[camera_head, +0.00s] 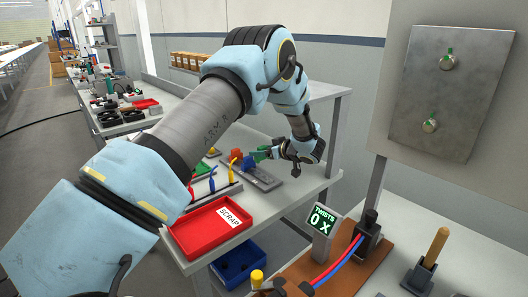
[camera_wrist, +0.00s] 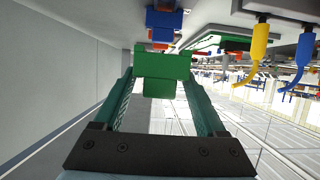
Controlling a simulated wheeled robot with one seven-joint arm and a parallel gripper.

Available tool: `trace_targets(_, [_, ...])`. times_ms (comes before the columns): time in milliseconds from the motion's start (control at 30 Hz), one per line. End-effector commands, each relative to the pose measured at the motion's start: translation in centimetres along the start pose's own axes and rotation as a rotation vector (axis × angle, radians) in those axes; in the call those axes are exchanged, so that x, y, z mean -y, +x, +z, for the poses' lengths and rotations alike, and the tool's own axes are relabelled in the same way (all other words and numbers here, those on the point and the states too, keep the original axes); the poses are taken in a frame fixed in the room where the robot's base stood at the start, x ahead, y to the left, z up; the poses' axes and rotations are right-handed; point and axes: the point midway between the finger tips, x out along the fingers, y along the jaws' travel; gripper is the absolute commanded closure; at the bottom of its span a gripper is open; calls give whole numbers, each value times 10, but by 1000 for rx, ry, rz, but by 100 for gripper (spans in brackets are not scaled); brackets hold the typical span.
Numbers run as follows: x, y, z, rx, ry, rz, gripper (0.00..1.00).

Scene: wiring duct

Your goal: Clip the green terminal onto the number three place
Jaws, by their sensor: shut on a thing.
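My gripper (camera_head: 272,153) is shut on the green terminal (camera_wrist: 162,66), which sits between the two fingertips in the wrist view. In the head view the green terminal (camera_head: 261,153) shows at the end of the jaws, over the grey rail plate (camera_head: 264,180) on the bench. A blue terminal (camera_head: 249,161) and a red-orange terminal (camera_head: 236,154) stand on the plate close by. The blue one (camera_wrist: 164,18) also shows just beyond the green one in the wrist view. I cannot read place numbers or tell whether the green terminal touches the rail.
A rack with yellow, blue and red upright tools (camera_head: 212,183) stands left of the plate. A red SCRAP tray (camera_head: 208,228) is at the bench's near edge, above a blue bin (camera_head: 238,264). A display (camera_head: 322,219) and steel panel (camera_head: 440,90) are at right.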

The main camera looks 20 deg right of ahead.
Motion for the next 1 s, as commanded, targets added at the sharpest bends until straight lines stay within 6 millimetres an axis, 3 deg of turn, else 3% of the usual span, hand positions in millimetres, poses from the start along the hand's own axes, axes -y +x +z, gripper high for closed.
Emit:
trace_targets(200, [0,-3,0,5,-5,2,79])
trace_targets(800, [0,17,47,4,-3,2,79])
trace_targets(1000, [0,20,54,4,-4,3,79])
